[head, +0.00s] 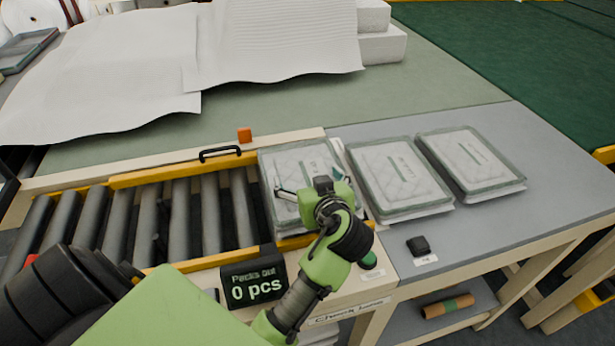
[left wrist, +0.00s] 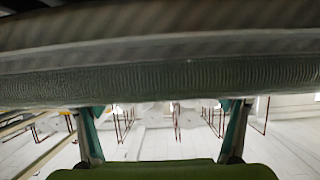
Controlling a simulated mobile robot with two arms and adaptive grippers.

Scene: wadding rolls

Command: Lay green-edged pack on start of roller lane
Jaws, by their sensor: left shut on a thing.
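A clear-wrapped white pack with grey-green edges (head: 290,160) is over the right end of the roller lane (head: 180,215), just left of the grey table. My left gripper (head: 308,178) is shut on this pack and hides part of its middle and front. In the left wrist view the pack's ribbed, wrapped edge (left wrist: 160,75) spans the frame above the two fingers. I cannot tell whether the pack rests on the rollers or hangs just above them. My right gripper is not in view.
Two similar packs (head: 398,178) (head: 470,160) lie on the grey table (head: 540,190) to the right. A counter sign reading "0 pcs" (head: 255,285) stands at the near rail. White wadding sheets (head: 270,45) lie behind.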

